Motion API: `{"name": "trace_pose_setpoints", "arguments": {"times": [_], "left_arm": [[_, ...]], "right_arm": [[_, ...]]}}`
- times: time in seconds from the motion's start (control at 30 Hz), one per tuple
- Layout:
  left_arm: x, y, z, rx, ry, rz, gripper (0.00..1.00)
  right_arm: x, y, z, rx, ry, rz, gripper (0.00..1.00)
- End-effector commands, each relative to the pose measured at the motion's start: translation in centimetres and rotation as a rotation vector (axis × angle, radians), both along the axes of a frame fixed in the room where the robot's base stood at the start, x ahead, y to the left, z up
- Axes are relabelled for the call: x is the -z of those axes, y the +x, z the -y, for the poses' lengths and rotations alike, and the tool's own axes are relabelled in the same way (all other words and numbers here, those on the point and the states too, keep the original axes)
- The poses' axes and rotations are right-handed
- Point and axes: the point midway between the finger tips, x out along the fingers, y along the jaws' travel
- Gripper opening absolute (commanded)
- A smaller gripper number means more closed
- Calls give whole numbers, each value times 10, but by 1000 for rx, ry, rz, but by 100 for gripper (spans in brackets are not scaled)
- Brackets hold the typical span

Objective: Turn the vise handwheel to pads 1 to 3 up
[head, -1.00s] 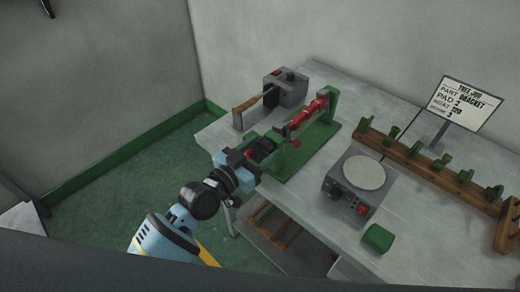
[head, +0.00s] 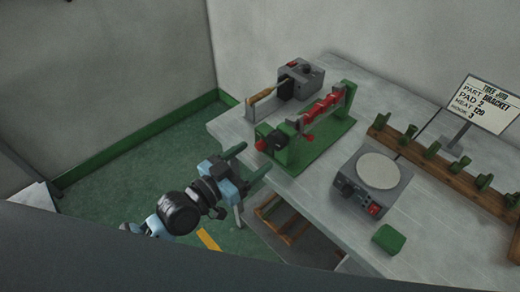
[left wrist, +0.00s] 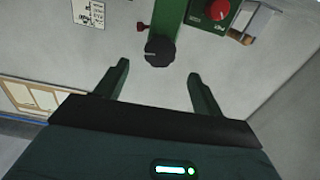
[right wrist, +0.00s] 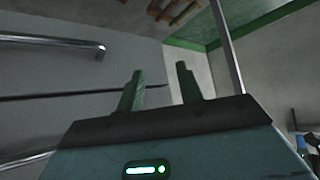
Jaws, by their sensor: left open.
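The vise stands on a green base (head: 318,146) on the bench, with a red part (head: 322,107) between its green uprights. Its dark handwheel (head: 276,140) is at the near left end, with red knobs on either side. In the left wrist view, the black handwheel (left wrist: 160,52) lies just beyond the fingertips, roughly centred between them. My left gripper (head: 247,162) is open and empty, in front of the bench edge and apart from the handwheel. My right gripper (right wrist: 160,72) appears open and empty in its wrist view. Pad numbers are unreadable.
A grey box (head: 303,80) with a wooden-handled tool stands behind the vise. A hot plate (head: 371,183), a green block (head: 389,239) and a wooden rack (head: 440,168) are to the right. A job card (head: 484,104) stands behind the rack. The floor left of the bench is clear.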

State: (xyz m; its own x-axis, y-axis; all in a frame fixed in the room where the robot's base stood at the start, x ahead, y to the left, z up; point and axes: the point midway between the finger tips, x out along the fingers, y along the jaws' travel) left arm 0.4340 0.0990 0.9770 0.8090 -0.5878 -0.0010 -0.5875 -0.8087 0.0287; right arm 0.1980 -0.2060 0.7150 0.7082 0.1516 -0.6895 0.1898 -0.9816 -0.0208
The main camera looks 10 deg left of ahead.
Motion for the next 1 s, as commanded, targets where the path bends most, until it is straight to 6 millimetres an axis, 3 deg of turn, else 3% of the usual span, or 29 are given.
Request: {"name": "trace_pose_setpoints", "arguments": {"times": [0.33, 0.47, 0.57, 0.67, 0.87, 1.0], "left_arm": [[-1, -4, -3, 0, 0, 2, 68], [6, -6, -4, -9, 3, -13, 51], [31, -16, -11, -41, 16, -68, 38], [74, -37, -23, -99, 46, -165, 25], [173, -113, -59, -246, 146, -413, 0], [224, -173, -82, -327, 222, -563, 0]], "right_arm": [[-2, 1, -1, 1, 4, 4, 36], [-2, 1, -2, 2, 4, 3, 36], [-1, 0, -2, 3, 5, 1, 36], [0, 0, -2, 3, 5, -1, 36], [2, -1, -2, 3, 4, -4, 36], [2, -1, -2, 3, 4, -5, 36]]}}
